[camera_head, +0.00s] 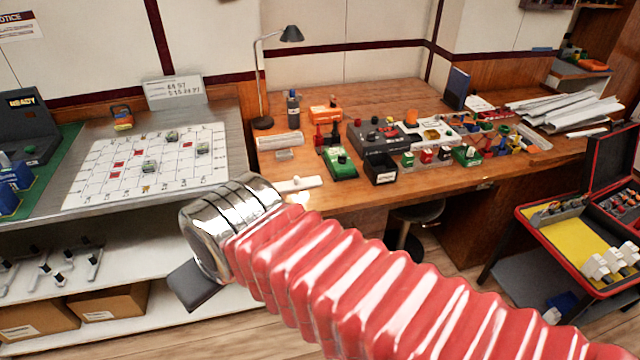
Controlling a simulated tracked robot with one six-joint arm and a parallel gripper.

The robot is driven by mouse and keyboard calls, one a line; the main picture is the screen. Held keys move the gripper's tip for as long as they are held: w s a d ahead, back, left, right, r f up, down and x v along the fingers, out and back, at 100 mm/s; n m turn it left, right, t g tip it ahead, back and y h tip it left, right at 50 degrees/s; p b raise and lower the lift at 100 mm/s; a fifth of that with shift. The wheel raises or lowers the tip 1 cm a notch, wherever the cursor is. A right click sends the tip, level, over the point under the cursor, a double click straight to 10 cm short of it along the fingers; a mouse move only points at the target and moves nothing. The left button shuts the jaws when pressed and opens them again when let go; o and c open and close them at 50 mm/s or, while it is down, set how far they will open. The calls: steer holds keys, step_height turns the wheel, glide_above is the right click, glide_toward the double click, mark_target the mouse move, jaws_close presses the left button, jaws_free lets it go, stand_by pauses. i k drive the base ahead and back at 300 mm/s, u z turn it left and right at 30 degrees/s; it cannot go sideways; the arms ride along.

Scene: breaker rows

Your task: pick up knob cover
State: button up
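I cannot tell for certain which object is the knob cover. A small orange rounded piece (411,117) stands on the wooden bench, by a dark box (378,138) with controls on top. My arm crosses the front in red ribbed sleeving with a chrome collar. The end with my gripper (192,284) points away to the left, in front of the benches and apart from the items on them. Only a dark flat part shows below the collar. The fingertips and anything between them are hidden.
A metal bench (225,180) at left carries a white grid sheet (100,185) with small blocks. The wooden bench (325,195) is crowded with green devices, a black bin (381,170) and a lamp (262,75). A stool (415,212) is beneath; an open red-edged case (560,240) stands right.

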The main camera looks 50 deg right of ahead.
mark_target(297, 183)
steer(key=z, duration=0.5)
steer(key=i, duration=1)
steer(key=z, duration=0.05)
